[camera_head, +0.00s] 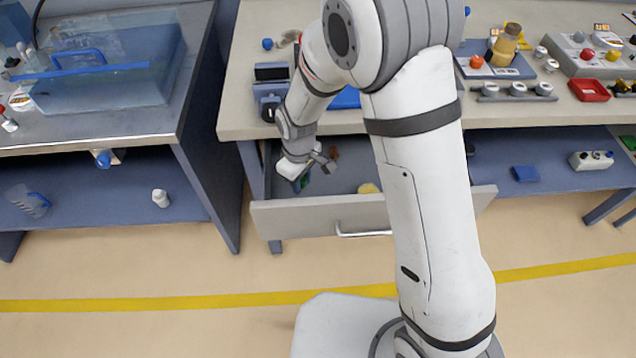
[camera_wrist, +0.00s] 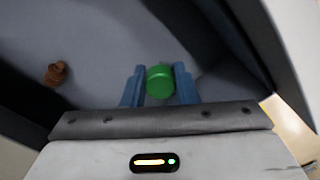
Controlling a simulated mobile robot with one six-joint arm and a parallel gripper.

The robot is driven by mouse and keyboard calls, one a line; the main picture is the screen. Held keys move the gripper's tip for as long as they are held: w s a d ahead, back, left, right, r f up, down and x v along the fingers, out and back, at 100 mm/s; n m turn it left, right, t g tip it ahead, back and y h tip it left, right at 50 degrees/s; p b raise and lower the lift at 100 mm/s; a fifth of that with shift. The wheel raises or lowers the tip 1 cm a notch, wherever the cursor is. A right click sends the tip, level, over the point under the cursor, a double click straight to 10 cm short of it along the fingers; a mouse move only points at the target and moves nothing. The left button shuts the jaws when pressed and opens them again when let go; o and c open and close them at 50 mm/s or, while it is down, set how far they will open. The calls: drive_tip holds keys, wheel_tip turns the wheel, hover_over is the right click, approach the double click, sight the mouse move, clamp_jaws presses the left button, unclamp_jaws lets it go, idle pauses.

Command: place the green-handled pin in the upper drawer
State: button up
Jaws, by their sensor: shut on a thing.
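The upper drawer (camera_head: 290,220) is pulled open under the middle bench. My gripper (camera_head: 308,181) is down inside the drawer's left part. In the wrist view my gripper (camera_wrist: 160,88) has its two blue fingers shut on the green-handled pin (camera_wrist: 160,80). Only the round green end shows there; the rest of the pin is hidden. A bit of green (camera_head: 304,182) shows beside the fingers in the head view. I cannot tell whether the pin touches the drawer floor.
A brown object (camera_wrist: 56,73) lies in the drawer, and a yellow object (camera_head: 368,188) lies farther right. The drawer's front and side walls stand close to my gripper. The bench top (camera_head: 240,110) overhangs behind. A bench with a clear tank (camera_head: 110,90) stands at left.

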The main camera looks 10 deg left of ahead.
drive_tip(key=shift+f, duration=2.85)
drive_tip(key=shift+f, duration=0.2)
drive_tip(key=o, duration=0.8)
drive_tip(key=shift+r, duration=0.1)
wheel_tip(320, 180, up, 12)
drive_tip(key=shift+d+r, duration=0.1)
drive_tip(key=shift+r, duration=0.1)
